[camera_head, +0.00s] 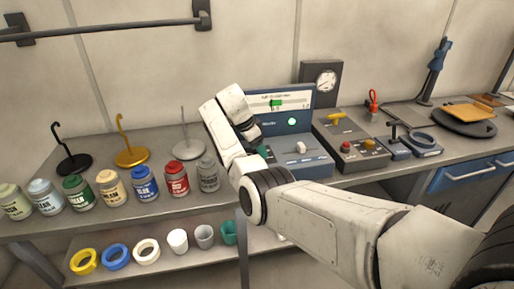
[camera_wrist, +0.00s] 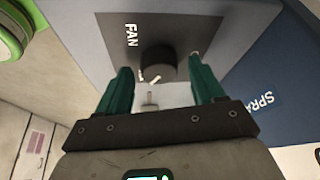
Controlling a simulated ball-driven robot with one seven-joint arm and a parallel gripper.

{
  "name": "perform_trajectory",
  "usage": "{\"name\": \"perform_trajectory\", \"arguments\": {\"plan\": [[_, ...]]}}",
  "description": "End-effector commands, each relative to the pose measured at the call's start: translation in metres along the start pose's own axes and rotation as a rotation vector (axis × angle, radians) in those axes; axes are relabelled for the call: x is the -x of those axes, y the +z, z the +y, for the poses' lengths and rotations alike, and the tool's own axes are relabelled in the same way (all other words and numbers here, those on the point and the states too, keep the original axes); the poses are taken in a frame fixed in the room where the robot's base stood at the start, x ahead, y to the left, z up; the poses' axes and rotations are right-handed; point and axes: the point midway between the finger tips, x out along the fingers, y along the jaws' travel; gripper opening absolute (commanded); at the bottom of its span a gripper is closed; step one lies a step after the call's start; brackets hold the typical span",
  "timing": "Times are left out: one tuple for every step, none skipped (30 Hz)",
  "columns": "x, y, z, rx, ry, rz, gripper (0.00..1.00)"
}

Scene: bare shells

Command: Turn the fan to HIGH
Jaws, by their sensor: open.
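The fan knob (camera_wrist: 158,62) is a dark round knob on a grey panel, beside a white "FAN" label, in the wrist view. My gripper (camera_wrist: 161,80) is open, with its two teal fingers on either side of the knob in the picture. I cannot tell whether they touch it. Small pale marks show at the knob's edge; its setting cannot be read. In the head view, my gripper (camera_head: 262,150) is at the left part of the blue-grey console (camera_head: 302,168). My arm hides the fan knob there.
A light knob (camera_head: 300,147) stands on the console to the right of my gripper. A grey can (camera_head: 208,175) and a red can (camera_head: 176,180) stand close to my arm on the left.

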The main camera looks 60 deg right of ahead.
Motion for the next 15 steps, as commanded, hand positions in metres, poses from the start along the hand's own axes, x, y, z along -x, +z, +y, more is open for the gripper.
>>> {"name": "perform_trajectory", "arguments": {"plan": [[0.001,0.000,0.000,0.000,-0.001,0.000,0.68],[0.003,0.000,-0.001,0.000,-0.002,0.000,0.68],[0.006,0.000,-0.001,0.000,-0.003,0.000,0.68],[0.009,0.001,-0.001,0.000,-0.003,0.000,0.68],[0.013,0.001,-0.001,0.000,-0.003,0.000,0.68],[0.019,0.001,-0.001,0.000,-0.004,0.000,0.68],[0.024,0.001,-0.001,0.000,-0.005,0.000,0.68],[0.030,0.001,-0.001,0.000,-0.005,-0.001,0.68],[0.038,0.001,-0.002,0.000,-0.006,0.000,0.68],[0.043,0.001,-0.001,0.000,-0.004,-0.001,0.68],[0.049,0.001,-0.001,0.000,-0.005,0.000,0.68],[0.058,0.001,-0.001,-0.001,-0.005,-0.001,0.68],[0.064,0.001,-0.002,-0.001,-0.006,0.000,0.68],[0.069,0.001,-0.001,-0.001,-0.004,0.000,0.68],[0.076,0.001,-0.001,-0.001,-0.004,0.000,0.68]]}}
